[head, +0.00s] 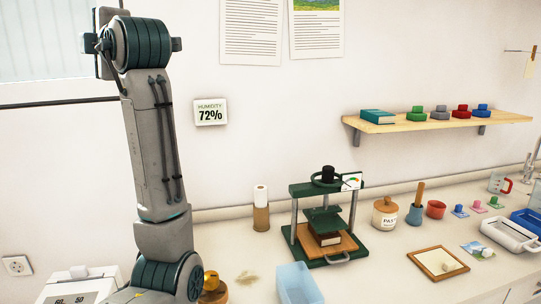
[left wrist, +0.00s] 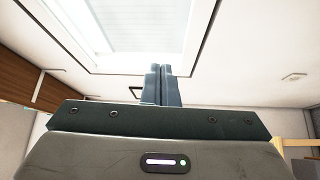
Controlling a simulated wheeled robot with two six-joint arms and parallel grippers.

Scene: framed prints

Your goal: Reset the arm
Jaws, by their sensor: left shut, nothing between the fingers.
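My left arm (head: 158,150) stands almost upright at the left of the head view, folded at a joint near the top edge. My left gripper (left wrist: 158,72) shows in the left wrist view, with its two dark fingers together and nothing between them. It points up toward the ceiling and a bright framed window (left wrist: 140,25). I cannot make out its fingertips in the head view. My right arm and gripper are in neither view.
A green press (head: 327,190) holding a book stands on the counter (head: 390,270). A light blue bin (head: 297,284), a paste jar (head: 385,213) and a wooden frame (head: 437,263) are nearby. A wall shelf (head: 430,123) carries a book and several coloured items.

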